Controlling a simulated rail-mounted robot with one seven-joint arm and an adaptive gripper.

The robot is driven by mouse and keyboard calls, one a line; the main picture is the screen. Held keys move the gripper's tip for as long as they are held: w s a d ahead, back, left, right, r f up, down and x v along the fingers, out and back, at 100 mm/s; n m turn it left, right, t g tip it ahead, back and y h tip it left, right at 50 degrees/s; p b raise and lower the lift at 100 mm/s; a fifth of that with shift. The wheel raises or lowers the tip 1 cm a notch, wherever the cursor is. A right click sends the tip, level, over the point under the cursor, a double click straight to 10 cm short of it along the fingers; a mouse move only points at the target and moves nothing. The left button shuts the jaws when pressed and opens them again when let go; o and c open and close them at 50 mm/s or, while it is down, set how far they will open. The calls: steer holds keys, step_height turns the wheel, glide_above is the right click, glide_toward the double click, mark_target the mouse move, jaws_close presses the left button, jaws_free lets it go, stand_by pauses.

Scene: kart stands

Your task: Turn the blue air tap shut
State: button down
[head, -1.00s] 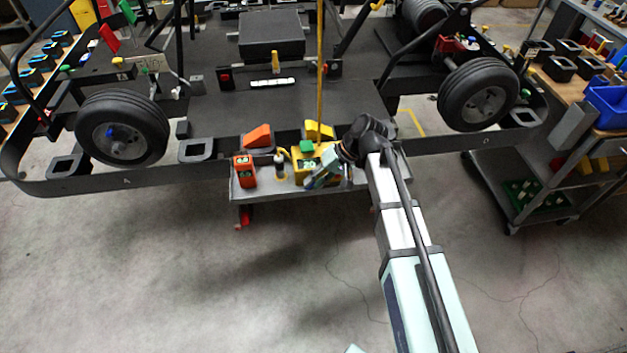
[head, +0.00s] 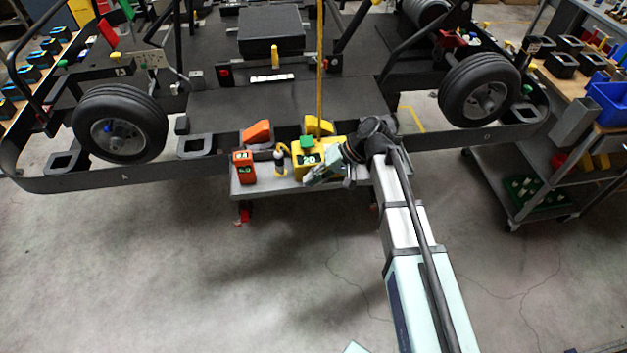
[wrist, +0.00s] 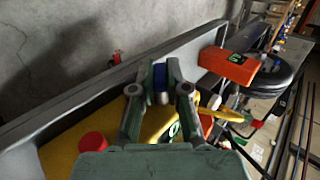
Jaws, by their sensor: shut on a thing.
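The blue tap (wrist: 161,84) shows as a small blue piece between my fingertips in the wrist view. My gripper (wrist: 160,92) is shut on it, one finger on each side. The tap sits beside a yellow unit (wrist: 62,156), whose body is partly covered by my gripper. In the head view the yellow unit (head: 335,148), with a green top, stands on a grey shelf (head: 275,186) at the kart stand. My gripper (head: 311,181) is at its front there, and the tap is hidden.
An orange box (head: 243,167) and a dark bottle-like thing (head: 280,164) stand left of the yellow unit. A red knob (wrist: 93,143) shows near my gripper in the wrist view. A trolley (head: 530,215) stands at right. The floor in front is clear.

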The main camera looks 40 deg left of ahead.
steer(key=shift+g+y, duration=0.5)
steer(key=c, duration=1.4)
jaws_free()
steer(key=shift+c, duration=0.2)
steer(key=shift+w+d, duration=0.1)
steer(key=v, duration=1.1)
steer(key=shift+w+d+r, duration=0.2)
steer(key=shift+d+r, duration=0.05)
steer(key=shift+r, duration=0.05)
